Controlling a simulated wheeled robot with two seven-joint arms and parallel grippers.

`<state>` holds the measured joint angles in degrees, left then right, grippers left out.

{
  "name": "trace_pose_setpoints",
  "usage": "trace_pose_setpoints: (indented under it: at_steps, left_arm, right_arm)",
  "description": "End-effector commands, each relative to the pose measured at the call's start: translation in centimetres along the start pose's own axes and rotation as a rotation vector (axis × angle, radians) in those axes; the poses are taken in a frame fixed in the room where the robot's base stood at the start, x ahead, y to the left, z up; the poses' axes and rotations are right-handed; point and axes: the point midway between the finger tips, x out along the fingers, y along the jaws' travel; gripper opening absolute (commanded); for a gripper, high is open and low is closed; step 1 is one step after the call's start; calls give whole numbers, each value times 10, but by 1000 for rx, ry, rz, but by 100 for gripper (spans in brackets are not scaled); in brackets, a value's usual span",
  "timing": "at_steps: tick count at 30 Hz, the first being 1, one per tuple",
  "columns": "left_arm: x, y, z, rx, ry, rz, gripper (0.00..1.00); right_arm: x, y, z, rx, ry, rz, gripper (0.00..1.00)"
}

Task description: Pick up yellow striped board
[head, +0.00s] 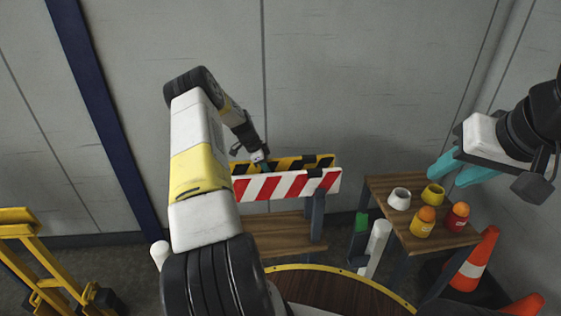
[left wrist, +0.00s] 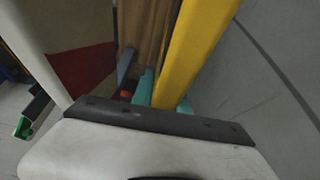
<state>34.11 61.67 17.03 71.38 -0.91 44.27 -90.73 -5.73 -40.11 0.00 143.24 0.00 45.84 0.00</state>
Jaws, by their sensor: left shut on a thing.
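The yellow striped board (head: 318,160), yellow with black stripes, stands behind a red and white striped board (head: 283,185) near the wall. My left gripper (head: 262,164) is at the yellow board's top edge and shut on it. In the left wrist view the board's yellow edge (left wrist: 200,45) runs between the teal fingers of the left gripper (left wrist: 163,92). My left forearm hides the boards' left part. My right gripper (head: 458,168) is open and empty, above the right side table.
The wooden side table (head: 416,243) holds a white cup (head: 399,198), a yellow cup (head: 433,194) and two orange-topped jars. Orange cones (head: 474,262) stand at the right. A yellow frame (head: 30,250) stands at the left. A round wooden surface (head: 335,294) is in front.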

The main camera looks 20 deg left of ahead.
Motion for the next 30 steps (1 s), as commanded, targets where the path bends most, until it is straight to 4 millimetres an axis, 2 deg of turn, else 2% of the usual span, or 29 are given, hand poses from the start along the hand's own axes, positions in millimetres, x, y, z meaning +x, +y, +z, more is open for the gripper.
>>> trace_pose_setpoints:
  at_steps: [8,11,21,25,30]
  left_arm:
    - [-6,-2,-3,1,1,-4,0]
    - [-17,-2,-7,2,1,-7,0]
    - [-74,-1,-31,1,0,-4,0]
    - [-87,-1,-36,1,0,-4,0]
    - [-94,-1,-39,1,1,-2,0]
  right_arm:
    - [0,0,0,0,0,0,36]
    - [0,0,0,0,0,0,36]
    - [0,0,0,0,0,0,36]
    - [0,0,0,0,0,0,36]
    - [0,0,0,0,0,0,36]
